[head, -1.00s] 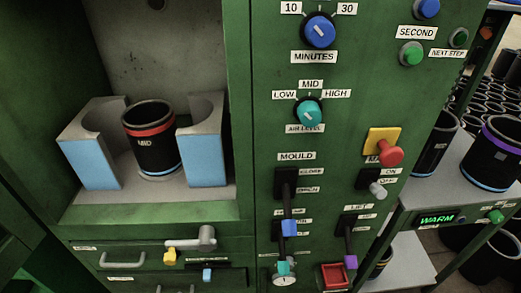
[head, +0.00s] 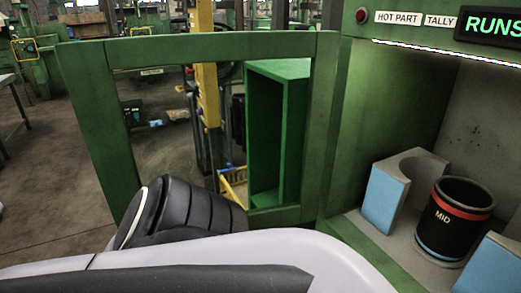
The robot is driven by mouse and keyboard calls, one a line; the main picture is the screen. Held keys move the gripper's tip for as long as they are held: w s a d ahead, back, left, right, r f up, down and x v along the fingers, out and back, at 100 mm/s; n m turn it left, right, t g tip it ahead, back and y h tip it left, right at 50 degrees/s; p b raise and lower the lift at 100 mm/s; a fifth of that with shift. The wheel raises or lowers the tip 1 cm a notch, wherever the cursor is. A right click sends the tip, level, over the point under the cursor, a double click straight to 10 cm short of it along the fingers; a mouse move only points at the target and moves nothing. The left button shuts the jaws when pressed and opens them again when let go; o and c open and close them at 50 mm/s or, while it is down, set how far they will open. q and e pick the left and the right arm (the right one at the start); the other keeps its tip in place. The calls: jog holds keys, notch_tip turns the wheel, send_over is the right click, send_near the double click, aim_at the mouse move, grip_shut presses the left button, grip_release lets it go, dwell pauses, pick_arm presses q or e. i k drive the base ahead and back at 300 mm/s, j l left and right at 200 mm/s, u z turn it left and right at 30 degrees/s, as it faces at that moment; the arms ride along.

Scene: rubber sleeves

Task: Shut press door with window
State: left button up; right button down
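The press door (head: 92,120) is a green frame around a large window opening. It stands open to the left of the press chamber, its right side next to the press body (head: 385,130). Through the window I see the floor, a yellow post and a green cabinet. In the chamber, a black sleeve (head: 440,235) with a red band and the word MID stands between two grey mould halves with blue faces, the left half (head: 392,190) and the right half (head: 500,265). My white and black arm crosses the bottom, overlapping the door's lower part. Neither gripper's fingers show.
A lit RUNS display (head: 492,27) and a red lamp (head: 362,16) sit above the chamber. A green open cabinet (head: 285,130) and a yellow post (head: 207,90) stand beyond the door. Open floor (head: 40,190) lies to the left.

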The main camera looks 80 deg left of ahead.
aim_at(87, 66)
jog(key=k+j, duration=0.25)
jog(key=k, duration=0.15)
jog(key=k+j+z, duration=0.1)
jog(key=k+j, duration=0.15)
jog(key=k, duration=0.15)
jog(key=k+j, duration=0.25)
jog(key=k, duration=0.2)
jog(key=k+j+z, duration=0.15)
jog(key=k+j, duration=0.5)
jog(key=j, duration=0.25)
jog(key=k+j+z, duration=0.15)
jog(key=j, duration=0.25)
jog(key=j+z, duration=0.1)
jog(key=j, duration=0.7)
jog(key=i+j, duration=0.15)
jog(key=j, duration=0.2)
jog(key=i+j, duration=0.1)
jog(key=j, duration=0.2)
jog(key=i+j, duration=0.15)
jog(key=j, duration=0.2)
jog(key=j+z, duration=0.15)
jog(key=z, duration=0.85)
